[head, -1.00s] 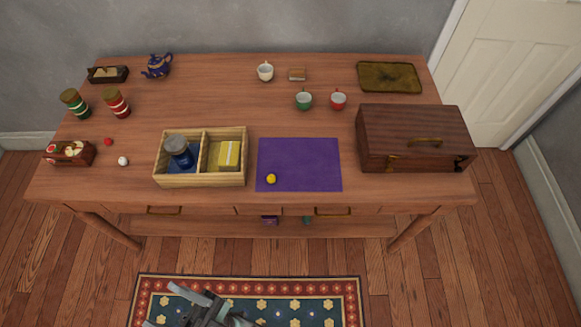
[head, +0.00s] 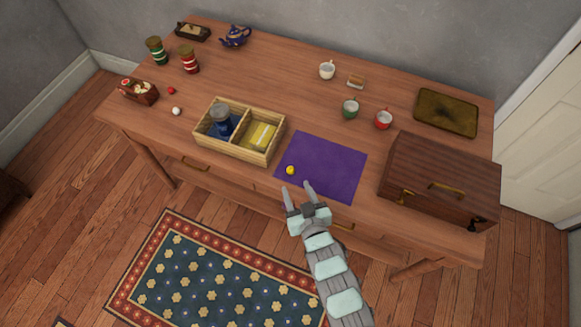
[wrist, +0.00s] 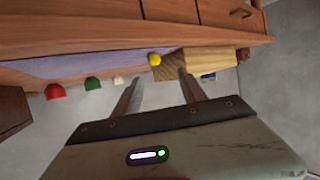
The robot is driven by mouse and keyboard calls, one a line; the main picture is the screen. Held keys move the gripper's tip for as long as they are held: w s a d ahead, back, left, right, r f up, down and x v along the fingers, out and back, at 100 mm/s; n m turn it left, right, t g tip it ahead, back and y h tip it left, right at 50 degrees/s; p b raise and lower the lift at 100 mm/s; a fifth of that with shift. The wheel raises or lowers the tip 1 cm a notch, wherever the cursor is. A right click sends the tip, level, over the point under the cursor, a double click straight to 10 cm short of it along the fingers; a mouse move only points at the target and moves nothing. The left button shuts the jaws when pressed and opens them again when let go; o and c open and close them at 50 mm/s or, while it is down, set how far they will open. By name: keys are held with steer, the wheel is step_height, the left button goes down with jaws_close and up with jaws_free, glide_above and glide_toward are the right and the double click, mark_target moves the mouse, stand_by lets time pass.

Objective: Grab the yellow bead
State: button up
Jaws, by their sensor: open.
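The yellow bead (head: 290,170) rests on the purple mat (head: 335,175), near the mat's left front edge. My gripper (head: 299,190) is open and empty at the table's front edge, just in front of the bead in the head view. The bead (wrist: 154,59) shows in the wrist view beyond my two fingers, near the mat's (wrist: 100,65) edge. My fingers (wrist: 155,92) are apart with nothing between them, and they do not touch the bead.
A divided wooden box (head: 262,155) with a blue jar and a yellow packet stands left of the mat. A dark wooden chest (head: 440,180) stands right of it. Green (head: 350,108) and red (head: 384,119) cups stand behind. A white bead (head: 176,111) and a red bead (head: 171,90) lie far left.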

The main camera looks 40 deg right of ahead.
mark_target(291, 169)
steer(key=x, duration=0.2)
steer(key=b+x, duration=0.1)
steer(key=f+x, duration=0.1)
steer(key=x, duration=0.1)
steer(key=shift+d, duration=0.3)
steer(key=x, duration=0.1)
steer(key=b+x, duration=0.1)
steer(key=x, duration=0.3)
steer(key=shift+d+r+b, duration=0.3)
steer(key=shift+d+r, duration=0.05)
steer(key=shift+d, duration=0.05)
jaws_close()
